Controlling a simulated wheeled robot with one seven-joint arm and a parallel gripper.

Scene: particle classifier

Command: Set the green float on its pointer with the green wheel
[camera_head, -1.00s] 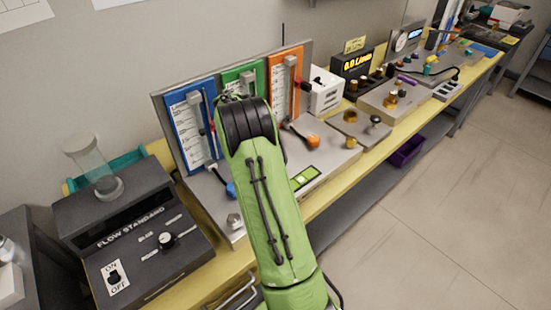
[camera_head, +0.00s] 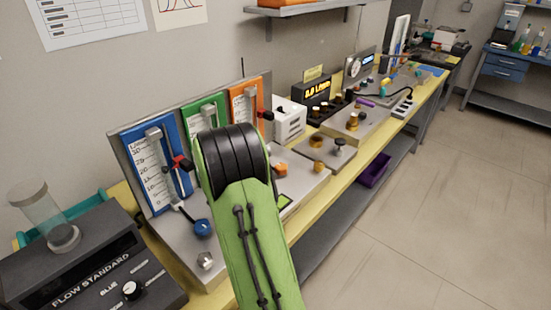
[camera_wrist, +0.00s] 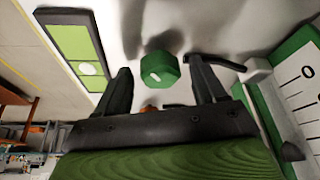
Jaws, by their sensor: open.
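The green wheel (camera_wrist: 158,69) shows in the wrist view, a faceted knob with a light mark, in line with the gap between my fingers. My gripper (camera_wrist: 160,66) is open, one finger on each side of the wheel; I cannot tell whether either touches it. The green-framed scale (camera_wrist: 300,88) is at the right of that view, with a dark pointed piece (camera_wrist: 292,151) near its lower part. In the head view the top of the green panel (camera_head: 204,112) shows behind my arm, which hides its lower part, the wheel and my gripper. I cannot make out the green float or its reading.
A blue panel (camera_head: 133,143) with a blue wheel (camera_head: 202,228) stands left of the green one. An orange panel (camera_head: 241,101) with an orange wheel (camera_head: 280,169) stands right. A Flow Standard box (camera_head: 85,270) is at lower left. A green-windowed plate (camera_wrist: 75,43) lies beside the wheel.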

